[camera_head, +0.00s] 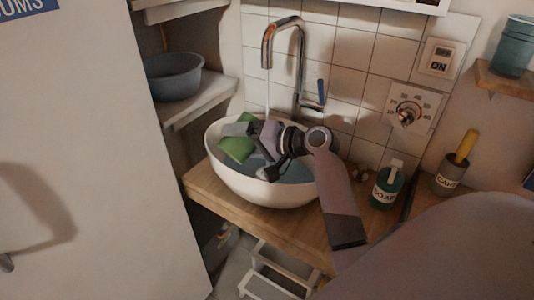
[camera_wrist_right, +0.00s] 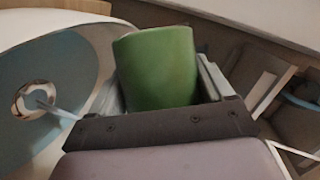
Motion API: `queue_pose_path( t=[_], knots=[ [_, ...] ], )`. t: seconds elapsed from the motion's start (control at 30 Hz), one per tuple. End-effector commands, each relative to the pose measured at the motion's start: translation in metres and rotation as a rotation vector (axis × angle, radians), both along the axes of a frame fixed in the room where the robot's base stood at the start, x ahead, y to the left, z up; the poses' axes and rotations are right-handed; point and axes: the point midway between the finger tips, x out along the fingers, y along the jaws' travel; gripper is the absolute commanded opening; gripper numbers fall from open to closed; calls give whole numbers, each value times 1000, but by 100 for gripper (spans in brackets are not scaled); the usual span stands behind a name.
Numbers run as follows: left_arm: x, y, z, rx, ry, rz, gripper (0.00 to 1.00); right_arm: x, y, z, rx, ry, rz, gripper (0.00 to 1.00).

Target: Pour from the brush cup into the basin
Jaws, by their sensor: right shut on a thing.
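The green cup (camera_head: 236,149), which I take as the brush cup, is in my right gripper (camera_head: 251,139). It is tilted over the left part of the white basin (camera_head: 252,190). In the right wrist view the cup (camera_wrist_right: 157,68) sits between the two grey fingers, with the basin's rim (camera_wrist_right: 80,30) to its left. The basin holds bluish water (camera_head: 293,172). The cup's mouth and contents are hidden, and no stream from it can be made out. My left gripper is not in view.
The metal tap (camera_head: 283,30) stands behind the basin, with a thin stream falling from it. A soap bottle (camera_head: 386,186) and a grey cup with a yellow handle (camera_head: 448,178) stand right on the wooden counter (camera_head: 285,226). A grey bowl (camera_head: 173,82) sits on the left shelf.

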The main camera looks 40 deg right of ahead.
Motion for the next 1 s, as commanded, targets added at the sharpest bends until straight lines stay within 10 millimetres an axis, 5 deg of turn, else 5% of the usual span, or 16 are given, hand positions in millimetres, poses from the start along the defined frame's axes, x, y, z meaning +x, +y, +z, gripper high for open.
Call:
queue_pose_path(
  t=[1.0],
  knots=[
    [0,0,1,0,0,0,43,0,-1,8,99,20,-1,41]
  ],
)
